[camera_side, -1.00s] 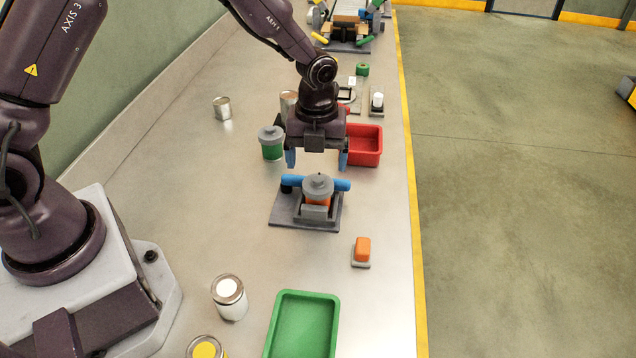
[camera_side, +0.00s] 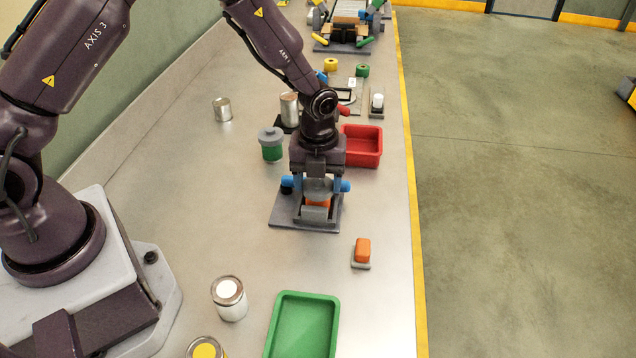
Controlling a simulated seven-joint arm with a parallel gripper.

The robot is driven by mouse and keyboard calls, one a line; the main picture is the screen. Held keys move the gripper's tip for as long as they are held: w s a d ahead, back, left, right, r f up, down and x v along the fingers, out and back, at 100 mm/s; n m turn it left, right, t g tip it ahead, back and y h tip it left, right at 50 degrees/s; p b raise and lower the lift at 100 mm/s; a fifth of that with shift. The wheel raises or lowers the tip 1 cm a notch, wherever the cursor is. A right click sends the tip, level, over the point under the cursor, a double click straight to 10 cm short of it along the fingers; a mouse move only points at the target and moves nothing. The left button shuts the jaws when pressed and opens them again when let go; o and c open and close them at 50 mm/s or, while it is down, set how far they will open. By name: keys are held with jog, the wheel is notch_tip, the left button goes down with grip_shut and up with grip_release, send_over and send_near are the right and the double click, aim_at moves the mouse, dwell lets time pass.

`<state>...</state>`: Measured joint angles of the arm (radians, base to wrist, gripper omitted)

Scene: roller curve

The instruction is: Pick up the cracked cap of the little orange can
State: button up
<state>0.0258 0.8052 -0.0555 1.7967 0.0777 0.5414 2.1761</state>
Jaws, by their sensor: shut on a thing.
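The little orange can (camera_side: 318,202) stands upright in a grey holder (camera_side: 315,214) on a dark grey base plate (camera_side: 284,218). Its grey cap (camera_side: 318,189) sits at its top, partly hidden beneath my gripper. My gripper (camera_side: 318,185) points straight down over the can, its fingers shut on the cap from left and right. The cap still appears to be on the can. The crack cannot be made out. Blue clamp parts (camera_side: 346,186) show on both sides of the can.
A red tray (camera_side: 375,160) is just behind on the right. A green can with a grey cap (camera_side: 271,146) stands behind on the left. An orange button (camera_side: 363,249) and a green tray (camera_side: 333,298) are in front. Bare bench lies left.

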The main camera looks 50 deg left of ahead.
jog(key=shift+r, duration=0.15)
jog(key=shift+r, duration=0.3)
notch_tip(320, 180, up, 2)
jog(key=shift+r, duration=0.25)
jog(key=s+a+r, duration=0.1)
jog(key=s+r, duration=1.2)
jog(key=s, duration=0.1)
jog(key=shift+r, duration=0.35)
